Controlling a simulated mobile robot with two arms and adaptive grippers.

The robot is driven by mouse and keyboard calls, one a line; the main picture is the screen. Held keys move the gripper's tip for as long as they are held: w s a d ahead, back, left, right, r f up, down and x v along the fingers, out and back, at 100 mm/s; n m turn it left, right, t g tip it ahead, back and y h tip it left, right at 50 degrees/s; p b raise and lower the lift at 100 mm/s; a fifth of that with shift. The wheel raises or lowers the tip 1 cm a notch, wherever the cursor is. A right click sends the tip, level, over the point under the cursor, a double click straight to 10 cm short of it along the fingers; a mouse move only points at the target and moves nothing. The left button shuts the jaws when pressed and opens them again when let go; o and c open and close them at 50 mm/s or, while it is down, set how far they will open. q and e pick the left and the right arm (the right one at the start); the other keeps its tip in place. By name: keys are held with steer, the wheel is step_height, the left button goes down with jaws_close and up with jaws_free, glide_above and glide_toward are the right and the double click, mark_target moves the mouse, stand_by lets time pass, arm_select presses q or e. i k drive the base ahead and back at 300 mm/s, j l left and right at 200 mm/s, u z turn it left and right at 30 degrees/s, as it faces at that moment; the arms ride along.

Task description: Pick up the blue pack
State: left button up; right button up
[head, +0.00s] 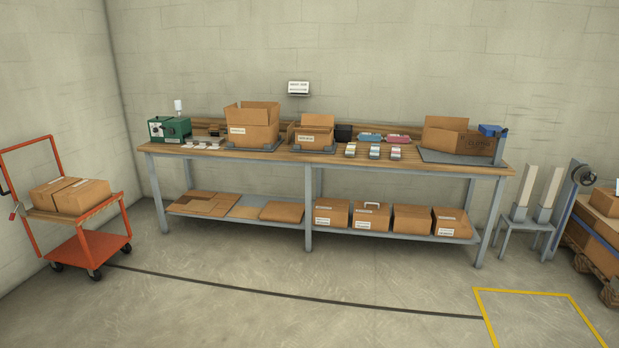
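The blue pack (370,138) lies on the wooden tabletop of the long workbench (265,154), right of the middle and towards the back. A pink pack (398,139) lies just to its right. A dark box (343,132) stands just to its left. Several small light-labelled stacks (374,152) sit in front of it, nearer the bench's front edge. The pack looks small and flat from here, and its details are too small to tell. Neither of my grippers shows in the head view.
Open cartons stand on the bench left (252,135) and right (440,137) of the packs. A green machine (169,129) is at the left end. An orange cart (80,247) stands at left, a small grey stand (527,222) at right. The floor before the bench is clear.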

mark_target(374, 152)
steer(key=i, duration=1.05)
steer(key=i+u, duration=0.1)
steer(key=i, duration=0.95)
steer(key=i+l, duration=0.2)
steer(key=i, duration=0.85)
steer(key=i+l, duration=0.1)
steer(key=i, duration=0.95)
steer(key=j+u, duration=0.05)
